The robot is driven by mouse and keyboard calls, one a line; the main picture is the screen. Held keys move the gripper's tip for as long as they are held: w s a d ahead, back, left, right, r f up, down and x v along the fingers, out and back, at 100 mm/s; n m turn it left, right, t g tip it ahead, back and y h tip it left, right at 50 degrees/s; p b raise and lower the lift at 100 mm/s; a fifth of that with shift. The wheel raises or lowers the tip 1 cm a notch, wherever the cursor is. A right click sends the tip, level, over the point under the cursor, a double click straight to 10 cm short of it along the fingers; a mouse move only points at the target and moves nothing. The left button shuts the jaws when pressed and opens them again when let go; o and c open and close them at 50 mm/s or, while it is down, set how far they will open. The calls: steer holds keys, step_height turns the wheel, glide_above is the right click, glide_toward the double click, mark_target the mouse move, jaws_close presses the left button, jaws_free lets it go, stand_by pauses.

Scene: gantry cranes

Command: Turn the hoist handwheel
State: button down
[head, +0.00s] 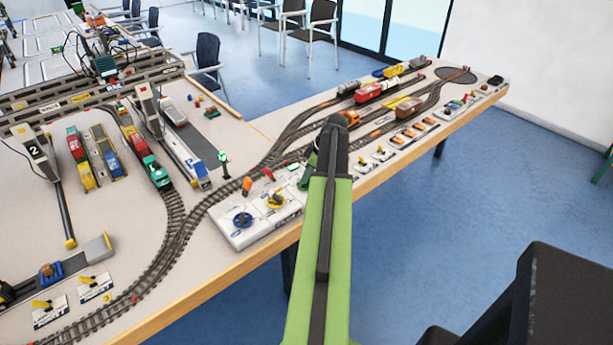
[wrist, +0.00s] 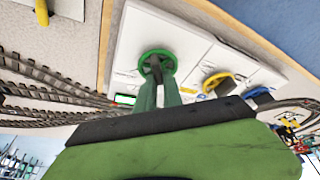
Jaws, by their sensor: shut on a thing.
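A white control box (head: 255,232) at the table's front edge carries a blue handwheel (head: 242,219) and a yellow handwheel (head: 275,200). In the wrist view a green handwheel (wrist: 146,56) sits on the same white box (wrist: 190,42), with the yellow handwheel (wrist: 218,80) and blue handwheel (wrist: 258,92) to its right. My gripper (wrist: 157,72) is shut on the green handwheel, its dark fingertips at the wheel's middle. My green arm hides most of that spot in the head view. The labels on the box are too small to read, so I cannot tell which wheel is marked hoist.
Model tracks (head: 185,215) run behind the box. A green signal post (head: 223,162) stands close behind it. Wagons (head: 82,160), a crane leg (head: 38,160) and small switch panels (head: 50,311) fill the table's left.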

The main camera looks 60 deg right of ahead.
steer(key=m+h, duration=0.1)
steer(key=m, duration=0.1)
steer(key=m+h, duration=0.1)
steer(key=m, duration=0.2)
steer(key=shift+a+m, duration=0.2)
steer(key=shift+m, duration=0.1)
steer(key=m+h, duration=0.1)
steer(key=m, duration=0.1)
steer(key=m+h, duration=0.1)
steer(key=m, duration=0.2)
steer(key=shift+g, duration=0.3)
steer(key=c, duration=1.5)
jaws_free()
steer(key=p+v, duration=1.6)
steer(key=v, duration=0.1)
steer(key=shift+w+a+r, duration=0.1)
steer(key=shift+w+r, duration=0.05)
steer(key=shift+r, duration=0.1)
